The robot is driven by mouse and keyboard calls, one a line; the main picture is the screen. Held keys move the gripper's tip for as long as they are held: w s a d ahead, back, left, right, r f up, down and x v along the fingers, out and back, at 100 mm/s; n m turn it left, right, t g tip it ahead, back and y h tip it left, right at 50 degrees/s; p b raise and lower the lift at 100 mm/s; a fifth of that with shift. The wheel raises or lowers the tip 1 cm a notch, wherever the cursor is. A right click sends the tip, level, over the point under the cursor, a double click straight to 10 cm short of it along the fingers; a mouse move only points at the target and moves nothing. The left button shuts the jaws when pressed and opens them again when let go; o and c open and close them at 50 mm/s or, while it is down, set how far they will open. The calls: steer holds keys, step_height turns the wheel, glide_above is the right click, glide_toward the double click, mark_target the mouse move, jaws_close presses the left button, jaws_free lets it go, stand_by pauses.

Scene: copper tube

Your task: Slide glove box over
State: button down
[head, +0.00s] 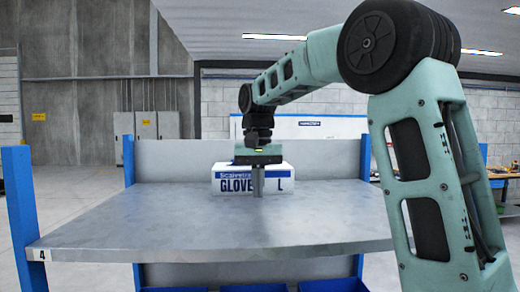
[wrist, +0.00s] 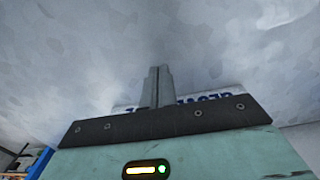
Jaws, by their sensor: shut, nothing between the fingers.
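The glove box (head: 230,187) is a white carton with blue "GLOVE" and "L" lettering. It sits on the grey table toward its back edge, near the middle, in the head view. My gripper (head: 257,193) points down in front of the box's lettered face and hides part of the lettering. Its fingers are shut together with nothing between them. In the wrist view the shut fingers (wrist: 156,84) stand over the grey surface, and a strip of the box (wrist: 208,97) shows just behind the gripper body. I cannot tell whether the fingers touch the box.
The grey table top (head: 130,225) is otherwise bare, with free room left and right of the box. A raised back panel (head: 165,160) stands behind it. Blue posts (head: 22,205) stand at the corners, and blue bins (head: 172,289) sit below the front edge.

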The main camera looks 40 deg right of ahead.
step_height(320, 180, up, 10)
steer(key=b, duration=0.1)
steer(key=shift+w+f, duration=0.2)
steer(key=shift+f, duration=0.05)
steer(key=shift+d+f, duration=0.1)
stand_by(0.3)
